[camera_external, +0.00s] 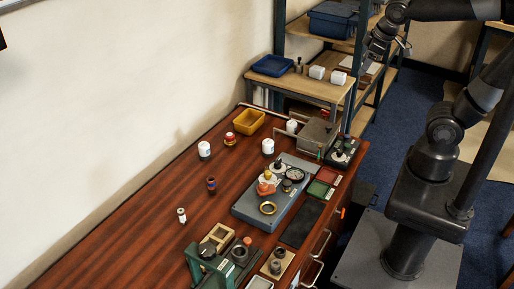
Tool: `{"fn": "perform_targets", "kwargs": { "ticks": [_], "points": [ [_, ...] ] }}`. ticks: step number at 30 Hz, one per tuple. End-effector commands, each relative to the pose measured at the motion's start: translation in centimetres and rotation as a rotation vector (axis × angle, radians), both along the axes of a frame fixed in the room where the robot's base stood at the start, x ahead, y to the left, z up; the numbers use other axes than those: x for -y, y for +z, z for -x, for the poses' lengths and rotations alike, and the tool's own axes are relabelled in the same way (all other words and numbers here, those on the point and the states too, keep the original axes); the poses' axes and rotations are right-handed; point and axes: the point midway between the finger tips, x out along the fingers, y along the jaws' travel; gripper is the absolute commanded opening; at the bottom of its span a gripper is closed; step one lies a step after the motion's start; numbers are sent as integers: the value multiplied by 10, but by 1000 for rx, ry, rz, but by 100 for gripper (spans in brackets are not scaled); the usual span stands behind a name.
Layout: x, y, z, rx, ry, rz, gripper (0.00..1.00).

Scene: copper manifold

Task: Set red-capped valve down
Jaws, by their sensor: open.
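A small piece with a red top and a yellowish lower part (230,139) stands upright on the wooden table, left of the yellow bin. It looks like the red-capped valve, but it is too small to be certain. A grey board (246,210) on the table carries an orange-copper fitting (266,186), a brass ring (268,208), a round gauge (295,174) and dark round parts. My gripper (382,46) is raised at the upper right, in front of the shelving and well away from the table parts. It is open, with nothing visible in it.
A yellow bin (249,122), several white-and-dark jars (204,150), a dark copper-toned piece (211,186) and a green machine (208,266) stand on the table. Red (328,176) and green (318,190) trays lie right of the board. The table's left middle is mostly clear.

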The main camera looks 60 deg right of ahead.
Motion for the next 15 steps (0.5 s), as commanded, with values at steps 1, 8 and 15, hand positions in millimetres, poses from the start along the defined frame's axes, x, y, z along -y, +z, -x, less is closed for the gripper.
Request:
{"fn": "perform_targets", "kwargs": {
  "ticks": [1,8,15],
  "points": [
    [-1,0,13,32,-30,-31,57],
    [-10,-4,44,117,-117,-139,57],
    [-12,-5,50,133,-138,-163,57]
  ]
}}
